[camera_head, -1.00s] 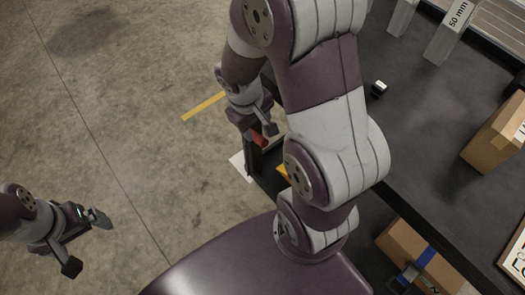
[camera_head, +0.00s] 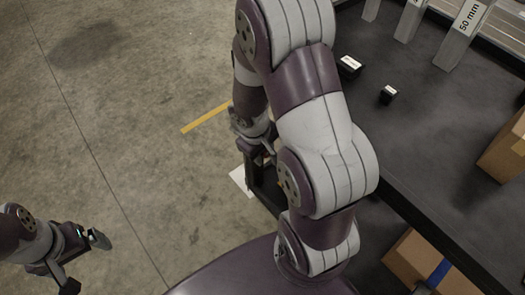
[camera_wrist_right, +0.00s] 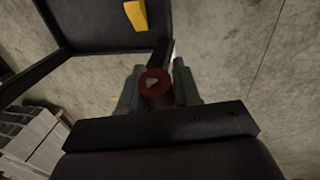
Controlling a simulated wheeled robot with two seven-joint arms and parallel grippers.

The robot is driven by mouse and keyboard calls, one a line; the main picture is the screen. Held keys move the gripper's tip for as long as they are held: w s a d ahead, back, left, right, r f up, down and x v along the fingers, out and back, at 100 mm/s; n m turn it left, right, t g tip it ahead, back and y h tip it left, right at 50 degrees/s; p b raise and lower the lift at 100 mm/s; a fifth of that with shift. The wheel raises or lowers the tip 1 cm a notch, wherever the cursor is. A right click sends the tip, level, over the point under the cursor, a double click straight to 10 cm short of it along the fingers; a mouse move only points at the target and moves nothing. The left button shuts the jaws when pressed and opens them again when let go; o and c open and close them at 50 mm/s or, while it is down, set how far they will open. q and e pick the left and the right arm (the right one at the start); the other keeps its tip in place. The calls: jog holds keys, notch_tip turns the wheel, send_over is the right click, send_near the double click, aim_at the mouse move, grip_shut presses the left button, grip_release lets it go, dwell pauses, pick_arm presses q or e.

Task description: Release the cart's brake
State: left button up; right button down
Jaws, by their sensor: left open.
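A red round-ended brake handle (camera_wrist_right: 156,82) sits on a dark lever in the right wrist view. It lies between the fingers of my right gripper (camera_wrist_right: 157,78), one finger on each side. I cannot tell whether both fingers press on it. In the head view my right gripper (camera_head: 259,147) is at the dark post of the cart (camera_head: 265,190), and the handle is mostly hidden there. The cart's black frame also shows in the right wrist view (camera_wrist_right: 100,37). My left gripper (camera_head: 84,263) is open and empty over the floor at the lower left.
A dark table surface (camera_head: 420,130) carries small black blocks (camera_head: 388,95), a cardboard box (camera_head: 503,150) and a metal profile marked 50 mm (camera_head: 462,35). Another box (camera_head: 420,262) is below. A yellow stripe (camera_head: 206,117) marks the open floor at left.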

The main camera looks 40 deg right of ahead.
jog(key=shift+w+r+g+p, duration=0.2)
jog(key=shift+r+g+p, duration=0.4)
jog(key=shift+p, duration=0.95)
jog(key=shift+w+r+g+p, duration=0.2)
jog(key=shift+r+p, duration=0.65)
jog(key=shift+p, duration=0.75)
jog(key=shift+w+r+g+p, duration=0.15)
jog(key=shift+r+g+p, duration=0.5)
jog(key=shift+p, duration=0.9)
jog(key=w+r+g+p, duration=0.1)
jog(key=p, duration=0.4)
jog(key=w+r+g+p, duration=0.1)
jog(key=r+g+p, duration=0.1)
jog(key=p, duration=0.3)
jog(key=shift+w+a+r+n+g, duration=0.15)
jog(key=shift+w+r+n+g, duration=0.1)
jog(key=shift+w+n, duration=0.15)
jog(key=shift+w+h+p, duration=0.2)
jog(key=shift+h+p, duration=0.1)
jog(key=shift+p, duration=0.55)
jog(key=shift+w+f+g, duration=0.1)
jog(key=shift+f+g, duration=0.05)
jog(key=shift+g, duration=0.15)
